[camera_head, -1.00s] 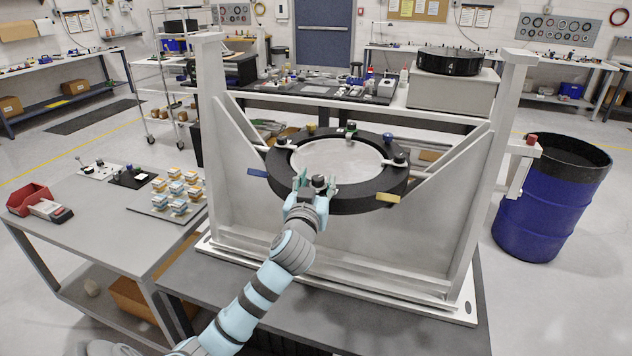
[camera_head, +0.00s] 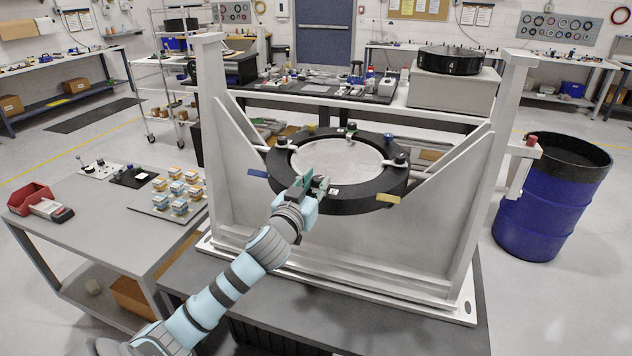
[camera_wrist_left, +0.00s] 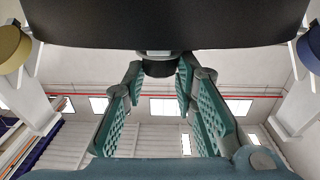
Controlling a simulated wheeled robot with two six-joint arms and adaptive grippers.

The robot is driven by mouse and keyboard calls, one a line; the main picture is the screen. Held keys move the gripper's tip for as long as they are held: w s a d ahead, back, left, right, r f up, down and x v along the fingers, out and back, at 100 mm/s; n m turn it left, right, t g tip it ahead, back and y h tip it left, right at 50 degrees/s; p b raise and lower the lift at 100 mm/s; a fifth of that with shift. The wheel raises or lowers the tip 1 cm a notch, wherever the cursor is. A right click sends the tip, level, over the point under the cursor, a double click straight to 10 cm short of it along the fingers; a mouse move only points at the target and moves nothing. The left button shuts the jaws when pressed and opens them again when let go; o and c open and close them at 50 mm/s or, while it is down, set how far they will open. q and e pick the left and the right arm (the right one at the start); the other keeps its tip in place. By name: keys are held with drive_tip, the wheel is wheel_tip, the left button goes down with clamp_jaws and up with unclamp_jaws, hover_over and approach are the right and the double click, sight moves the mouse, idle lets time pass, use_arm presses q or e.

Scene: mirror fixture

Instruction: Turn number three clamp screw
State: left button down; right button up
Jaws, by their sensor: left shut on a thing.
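The black ring (camera_head: 340,203) with a pale round disc in it sits in the grey fixture frame (camera_head: 480,190). My left gripper (camera_head: 312,182) is at the ring's front edge. In the left wrist view its green ridged fingers (camera_wrist_left: 158,75) reach to a dark round screw head (camera_wrist_left: 158,68) at the edge of the black ring (camera_wrist_left: 165,22), and they are shut on it. Other clamps with knobs (camera_head: 281,142) (camera_head: 400,158) stand around the ring. My right gripper is not seen.
The fixture's tall side posts and slanted braces flank the ring. A blue drum (camera_head: 540,210) stands at right. The bench in front of the fixture is clear.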

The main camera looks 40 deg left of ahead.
use_arm(q)
drive_tip(key=shift+a+m+t+h, duration=0.2)
drive_tip(key=shift+m+t+h, duration=0.1)
drive_tip(key=shift+m+h, duration=0.8)
drive_tip(key=shift+h, duration=0.4)
drive_tip(key=h+b, duration=0.1)
drive_tip(key=m+h+b, duration=0.1)
drive_tip(key=shift+a+f+h+b, duration=0.2)
drive_tip(key=shift+h+b, duration=0.1)
drive_tip(key=shift+b, duration=0.1)
drive_tip(key=shift+r+m+h+b, duration=0.15)
drive_tip(key=shift+m+h+b, duration=0.25)
drive_tip(key=shift+m+b, duration=0.15)
drive_tip(key=c, duration=1.3)
unclamp_jaws()
drive_tip(key=shift+s, duration=0.1)
